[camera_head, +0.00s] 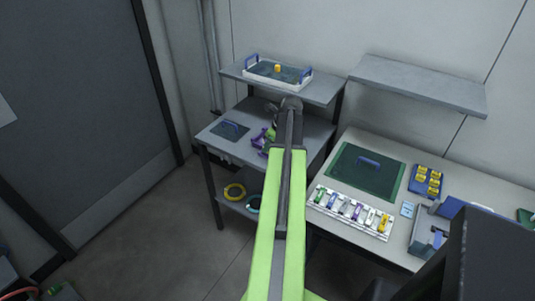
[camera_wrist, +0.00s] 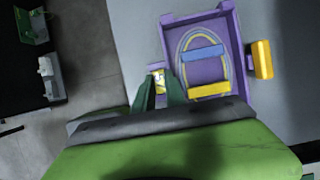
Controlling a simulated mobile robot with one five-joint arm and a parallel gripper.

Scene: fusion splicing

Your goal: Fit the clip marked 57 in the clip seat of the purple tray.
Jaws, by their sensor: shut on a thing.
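The purple tray (camera_wrist: 224,30) lies ahead of my gripper in the wrist view, with a blue bar (camera_wrist: 203,53) and a yellow bar (camera_wrist: 208,89) across it and a pale looped line on its floor. In the head view the purple tray (camera_head: 258,141) is partly hidden by my arm. My gripper (camera_wrist: 161,86) is shut on a small white and yellow clip (camera_wrist: 158,75) at the tray's left edge. I cannot read the clip's mark, nor tell whether it touches the tray. The clip seat cannot be made out.
A yellow block (camera_wrist: 262,59) sticks out at the tray's right. A shelf above holds a white tray (camera_head: 270,78) with blue handles. The right bench has a green mat (camera_head: 350,182), a white rack (camera_head: 345,216) of coloured clips and a blue tray (camera_head: 418,190).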

